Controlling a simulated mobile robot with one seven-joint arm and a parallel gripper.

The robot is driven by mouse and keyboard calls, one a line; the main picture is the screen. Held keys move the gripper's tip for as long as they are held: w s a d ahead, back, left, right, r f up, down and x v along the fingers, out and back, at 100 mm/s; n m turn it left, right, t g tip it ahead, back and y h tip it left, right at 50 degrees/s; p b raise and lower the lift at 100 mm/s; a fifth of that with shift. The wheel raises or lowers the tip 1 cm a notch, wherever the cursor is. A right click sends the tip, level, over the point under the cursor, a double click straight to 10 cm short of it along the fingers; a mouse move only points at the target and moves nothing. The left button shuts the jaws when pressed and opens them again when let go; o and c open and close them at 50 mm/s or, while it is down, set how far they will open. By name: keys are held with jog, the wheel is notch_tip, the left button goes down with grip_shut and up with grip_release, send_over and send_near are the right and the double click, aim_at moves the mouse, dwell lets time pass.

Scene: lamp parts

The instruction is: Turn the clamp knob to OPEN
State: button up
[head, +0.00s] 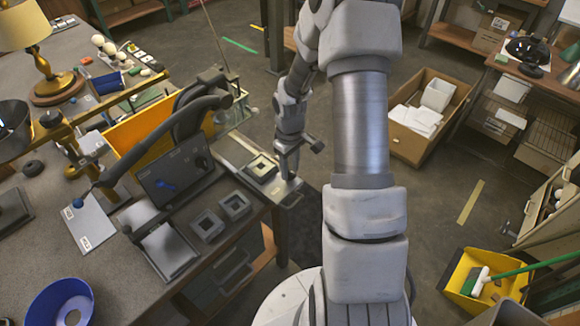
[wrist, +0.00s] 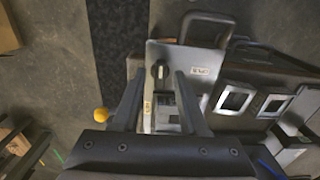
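The clamp knob (wrist: 160,72) is a small black knob with a pale pointer mark that runs up and down in the wrist view. It sits on a light metal plate (wrist: 157,50). A small label (wrist: 201,72) is to the right of the knob, apparently reading OPEN, and an orange-tinted label (wrist: 147,107) is below it. My gripper (wrist: 160,76) is open, with its fingertips on either side of the knob in the picture; contact cannot be told. In the head view my gripper (head: 289,169) is over the bench corner, and the knob is not clear there.
Square-holed blocks (head: 234,205) lie close by on the bench, and a square-holed dark part (head: 260,167) lies near my gripper. A black lever handle (head: 150,145) and a dark panel (head: 177,177) stand to the left. A cardboard box (head: 429,113) is on the floor.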

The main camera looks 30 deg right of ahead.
grip_shut()
jog(key=shift+m, duration=0.3)
jog(key=m+b, duration=0.2)
jog(key=m, duration=0.1)
jog(key=shift+f, duration=0.1)
jog(key=m+b, duration=0.2)
jog(key=m, duration=0.7)
jog(key=shift+m+b, duration=0.3)
jog(key=shift+b, duration=0.1)
jog(key=shift+m, duration=2.3)
